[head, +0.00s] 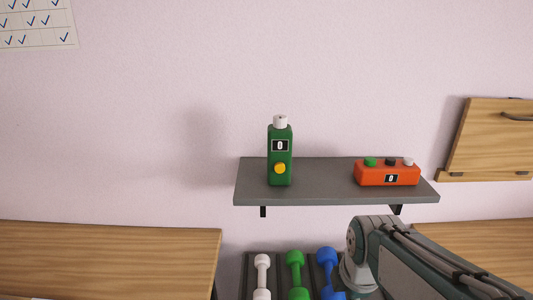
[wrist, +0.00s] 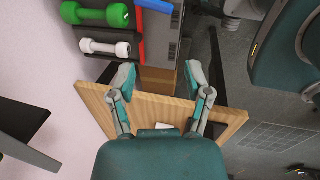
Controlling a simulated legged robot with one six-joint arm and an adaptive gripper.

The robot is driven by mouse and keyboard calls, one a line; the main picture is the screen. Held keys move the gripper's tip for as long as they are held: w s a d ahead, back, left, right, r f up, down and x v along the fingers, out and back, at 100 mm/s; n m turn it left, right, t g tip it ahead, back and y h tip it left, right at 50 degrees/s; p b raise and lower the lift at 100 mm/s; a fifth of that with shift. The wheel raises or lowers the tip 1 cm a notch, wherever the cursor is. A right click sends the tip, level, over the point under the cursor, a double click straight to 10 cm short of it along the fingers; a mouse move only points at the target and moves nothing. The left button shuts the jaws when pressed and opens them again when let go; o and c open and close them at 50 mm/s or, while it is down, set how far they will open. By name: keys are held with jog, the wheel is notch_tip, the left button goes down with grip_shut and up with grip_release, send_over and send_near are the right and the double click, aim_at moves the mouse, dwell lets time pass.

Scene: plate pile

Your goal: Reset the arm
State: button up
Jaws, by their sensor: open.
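My gripper (wrist: 160,76) is open in the wrist view, its two fingers spread apart with nothing between the tips. Beyond the fingers lies a wooden tabletop (wrist: 222,113), with a small white item partly hidden behind the gripper. My arm crosses the lower right of the head view, in front of the wall and below the shelf. My gripper does not show in the head view.
A grey shelf (head: 330,193) holds a green bottle-like device (head: 280,150) and an orange button box (head: 387,174). Below are white (head: 262,275), green (head: 295,272) and blue (head: 327,268) dumbbells. Wooden surfaces stand left (head: 110,250) and right (head: 485,240). A wooden panel (head: 492,135) hangs right.

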jog(key=s+r+m+t, duration=0.2)
jog(key=s+r+m, duration=0.2)
jog(key=m, duration=1)
jog(key=s, duration=0.2)
jog(key=shift+s+r+m+t, duration=0.15)
jog(key=shift+s+m+t, duration=0.15)
jog(key=m, duration=0.1)
jog(key=s+m, duration=0.1)
jog(key=m, duration=0.2)
jog(key=shift+s+r+t, duration=0.25)
jog(key=shift+s+t, duration=0.05)
jog(key=shift+s, duration=0.1)
jog(key=w+f+g, duration=0.2)
jog(key=w+f, duration=0.2)
jog(key=w+f+m+g, duration=0.1)
jog(key=w+f, duration=0.4)
jog(key=w+f+m+g, duration=0.1)
jog(key=w+f+g, duration=0.1)
jog(key=w+f, duration=0.3)
jog(key=shift+f+g, duration=0.15)
jog(key=shift+g, duration=0.15)
notch_tip(320, 180, down, 11)
jog(key=shift+w, duration=0.1)
